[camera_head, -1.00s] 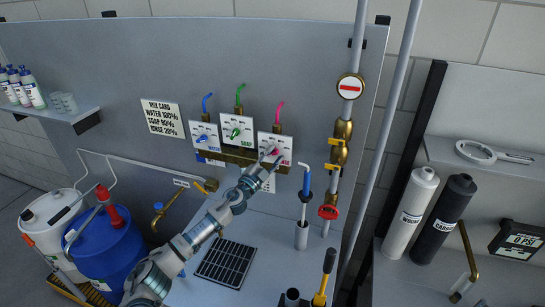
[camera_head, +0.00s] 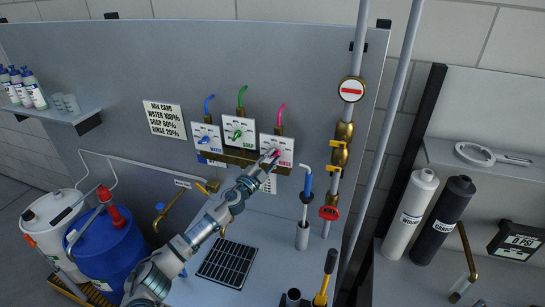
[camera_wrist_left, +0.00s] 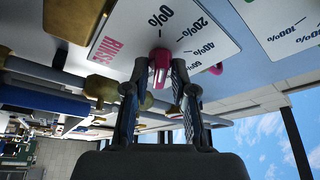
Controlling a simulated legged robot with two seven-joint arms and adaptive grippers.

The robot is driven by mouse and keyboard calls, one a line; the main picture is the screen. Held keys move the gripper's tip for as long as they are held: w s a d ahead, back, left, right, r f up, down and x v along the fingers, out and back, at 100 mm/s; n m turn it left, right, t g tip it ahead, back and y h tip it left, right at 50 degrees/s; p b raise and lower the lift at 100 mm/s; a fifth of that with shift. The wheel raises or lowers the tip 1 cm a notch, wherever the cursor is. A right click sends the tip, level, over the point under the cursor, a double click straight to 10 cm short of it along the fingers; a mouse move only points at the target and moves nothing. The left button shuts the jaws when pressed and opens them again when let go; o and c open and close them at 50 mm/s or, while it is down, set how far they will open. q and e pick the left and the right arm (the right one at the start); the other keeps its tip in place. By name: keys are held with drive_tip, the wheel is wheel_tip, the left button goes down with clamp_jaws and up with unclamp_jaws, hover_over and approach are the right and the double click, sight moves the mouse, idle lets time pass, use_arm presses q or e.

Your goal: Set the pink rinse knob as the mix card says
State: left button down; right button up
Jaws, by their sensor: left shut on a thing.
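The pink rinse knob (camera_wrist_left: 160,60) sits on a white dial plate printed RINSE, 0%, 20% and 40% in the left wrist view. My left gripper (camera_wrist_left: 161,72) is shut on this knob, one finger on each side. In the head view my left gripper (camera_head: 268,160) reaches up to the rinse plate (camera_head: 284,147) and hides part of the knob. Which mark the knob points at is not clear. The mix card (camera_head: 165,119) hangs on the wall panel at left; it appears to read water 100%, soap 80%, rinse 20%. My right gripper is not in view.
The water plate (camera_head: 207,137) and soap plate (camera_head: 239,131) stand just left of the rinse plate. A vertical pipe with brass valves (camera_head: 341,145) and a blue-handled tool in a holder (camera_head: 303,236) are to the right. Blue (camera_head: 108,252) and white drums stand lower left.

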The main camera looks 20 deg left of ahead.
use_arm(q)
drive_tip(key=m+g+p, duration=0.1)
drive_tip(key=m+p, duration=0.2)
drive_tip(key=p, duration=0.1)
drive_tip(key=shift+a+h, duration=0.15)
drive_tip(key=shift+h, duration=0.15)
drive_tip(key=shift+f+m+g, duration=0.1)
drive_tip(key=shift+m+g, duration=0.2)
drive_tip(key=shift+m, duration=0.1)
drive_tip(key=shift+m+g+p, duration=0.35)
drive_tip(key=shift+m+g, duration=0.35)
drive_tip(key=shift+m, duration=1.1)
drive_tip(key=c, duration=1.2)
unclamp_jaws()
drive_tip(key=shift+w+a, duration=0.1)
drive_tip(key=shift+w, duration=0.1)
drive_tip(key=shift+a, duration=0.1)
